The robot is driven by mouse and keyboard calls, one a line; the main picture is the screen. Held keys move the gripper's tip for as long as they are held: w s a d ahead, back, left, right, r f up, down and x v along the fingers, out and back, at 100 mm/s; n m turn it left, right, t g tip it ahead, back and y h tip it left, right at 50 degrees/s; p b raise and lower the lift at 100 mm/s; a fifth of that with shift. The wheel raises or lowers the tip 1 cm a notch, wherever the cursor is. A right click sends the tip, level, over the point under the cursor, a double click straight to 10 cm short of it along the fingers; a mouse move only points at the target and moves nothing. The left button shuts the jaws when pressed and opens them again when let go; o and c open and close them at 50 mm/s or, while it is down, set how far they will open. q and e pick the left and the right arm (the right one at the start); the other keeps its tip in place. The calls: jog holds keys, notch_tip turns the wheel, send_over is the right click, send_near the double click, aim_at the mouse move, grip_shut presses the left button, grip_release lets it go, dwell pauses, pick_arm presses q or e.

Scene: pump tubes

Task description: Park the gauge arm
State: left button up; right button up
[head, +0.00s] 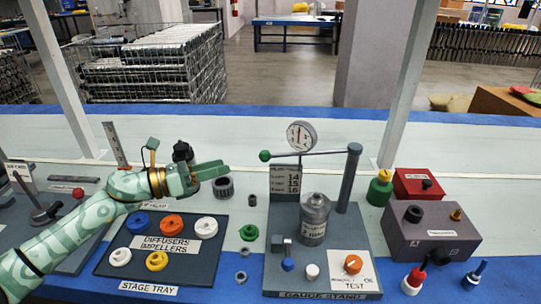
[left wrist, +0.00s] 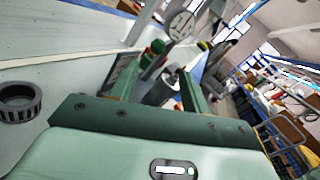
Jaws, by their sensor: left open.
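The gauge stand (head: 373,260) is on the right half of the bench. Its gauge arm (head: 325,153) runs level from the top of a grey post (head: 349,180) leftward to a green ball knob (head: 264,155). A round dial (head: 302,135) sits on the arm, above a grey metal cylinder (head: 313,220). My left gripper (head: 222,170) is open and empty, left of the knob and apart from it. In the left wrist view, the knob (left wrist: 158,47) and dial (left wrist: 181,25) show beyond the open fingers (left wrist: 160,80). My right gripper is not in view.
The stage tray (head: 205,268) with coloured rings lies below my left arm. A dark ribbed ring (head: 223,188) stands near the gripper; it also shows in the left wrist view (left wrist: 18,102). Right of the stand are a grey box (head: 450,245), a red box (head: 419,184) and a green bottle (head: 379,190).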

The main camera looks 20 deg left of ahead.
aim_at(261, 157)
pick_arm(q)
jog(key=x, duration=0.4)
jog(key=b+x, duration=0.1)
jog(key=x, duration=0.6)
jog(key=shift+w+d+f+b, duration=0.15)
jog(key=shift+w+f+b, duration=0.15)
jog(key=shift+b, duration=0.1)
jog(key=shift+w+d, duration=0.35)
jog(key=shift+d, duration=0.05)
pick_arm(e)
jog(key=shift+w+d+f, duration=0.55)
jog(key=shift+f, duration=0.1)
